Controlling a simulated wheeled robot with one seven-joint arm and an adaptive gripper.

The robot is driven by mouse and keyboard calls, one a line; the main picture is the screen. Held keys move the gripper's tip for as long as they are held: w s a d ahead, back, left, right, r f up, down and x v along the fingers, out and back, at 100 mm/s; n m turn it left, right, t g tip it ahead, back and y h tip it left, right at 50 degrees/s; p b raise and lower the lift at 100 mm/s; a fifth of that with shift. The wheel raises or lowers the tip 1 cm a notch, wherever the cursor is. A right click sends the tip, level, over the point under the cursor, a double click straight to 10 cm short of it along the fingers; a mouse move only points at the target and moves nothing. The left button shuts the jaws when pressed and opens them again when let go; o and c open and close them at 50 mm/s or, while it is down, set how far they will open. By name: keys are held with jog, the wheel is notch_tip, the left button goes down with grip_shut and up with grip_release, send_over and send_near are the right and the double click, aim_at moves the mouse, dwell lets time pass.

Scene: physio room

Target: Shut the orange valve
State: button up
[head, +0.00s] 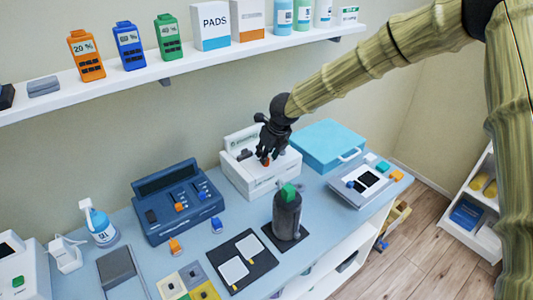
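My gripper (268,146), dark and small in the head view, points down at the front of a white box-shaped device (262,187). A small orange-red part (266,161) shows right at the fingertips. It may be the orange valve, but the fingers cover most of it. I cannot tell whether the fingers touch it or are closed on it, nor which way its handle points. Other small orange pieces are an orange knob (181,207) on the dark blue console (178,205) and an orange piece (175,246) on the table.
A dark grey bottle with a green top (287,212) stands just in front of the white device. A light blue box (328,146) is right of it. A shelf (180,66) with bottles and cartons runs above. Bare blue tabletop (125,226) shows left of the console.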

jog(key=shift+x, duration=0.9)
grip_shut()
jog(key=shift+p, duration=0.3)
jog(key=shift+d+r+p, duration=0.1)
jog(key=shift+p, duration=0.45)
jog(key=shift+n, duration=0.4)
grip_release()
